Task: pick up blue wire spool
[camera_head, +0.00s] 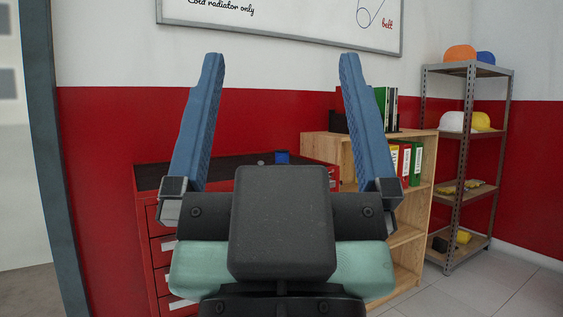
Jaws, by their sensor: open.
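My gripper (281,75) is in the middle of the head view, with two blue fingers pointing up and spread wide apart. Nothing is between the fingers. A small blue object (282,157), which looks like the blue wire spool, sits on the dark top of the red tool cabinet (148,212). It shows between my fingers, beyond and lower than the fingertips. My gripper body hides part of the cabinet top and most of its front.
A wooden shelf (427,200) with binders (415,164) stands right of the cabinet. A metal rack (467,110) with hard hats (460,53) stands farther right. A small grey item lies left of the blue object. A whiteboard (290,22) hangs above. Floor at lower right is clear.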

